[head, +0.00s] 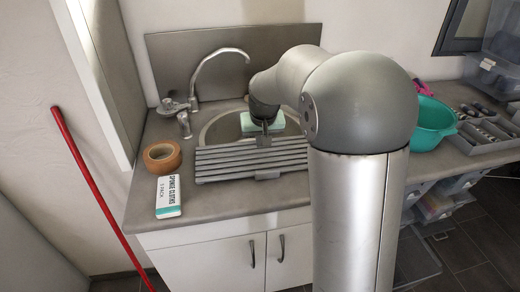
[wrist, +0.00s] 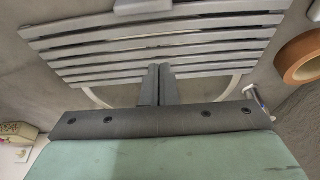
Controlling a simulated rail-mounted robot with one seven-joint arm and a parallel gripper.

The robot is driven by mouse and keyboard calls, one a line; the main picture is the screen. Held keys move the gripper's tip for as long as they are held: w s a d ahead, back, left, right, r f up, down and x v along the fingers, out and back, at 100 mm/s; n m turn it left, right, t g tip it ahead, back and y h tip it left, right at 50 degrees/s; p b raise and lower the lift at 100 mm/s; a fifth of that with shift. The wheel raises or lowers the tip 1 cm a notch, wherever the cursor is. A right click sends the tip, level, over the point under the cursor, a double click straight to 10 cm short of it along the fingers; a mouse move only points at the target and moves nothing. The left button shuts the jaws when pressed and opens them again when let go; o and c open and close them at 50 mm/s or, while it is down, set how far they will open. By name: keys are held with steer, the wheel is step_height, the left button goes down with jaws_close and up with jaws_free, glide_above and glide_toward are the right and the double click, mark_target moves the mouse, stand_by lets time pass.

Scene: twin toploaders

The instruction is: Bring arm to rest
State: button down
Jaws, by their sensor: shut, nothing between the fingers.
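My gripper (head: 264,138) hangs over the sink end of the counter, just above the grey slatted rack (head: 225,163). Its two dark fingers are together and empty in the wrist view (wrist: 158,86), pointing at the rack slats (wrist: 150,45). In the head view my arm reaches forward from the column and bends down over the basin (head: 222,127). A pale green surface (head: 249,122) shows behind the gripper. Pale green also fills the bottom of the wrist view, beyond a dark bar with screws; I cannot tell whether they are the same thing.
A tape roll (head: 162,157) and a white sponge-cloth pack (head: 168,196) lie left of the rack. The faucet (head: 196,80) stands at the back left. A teal bowl (head: 432,122) and a grey organiser (head: 485,135) are on the right. A red pole (head: 95,190) leans at left.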

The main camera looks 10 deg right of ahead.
steer(key=s+a+n+g+p, duration=0.1)
steer(key=s+a+g+p, duration=0.1)
steer(key=s, duration=3)
steer(key=shift+f+g, duration=0.35)
steer(key=shift+g, duration=0.25)
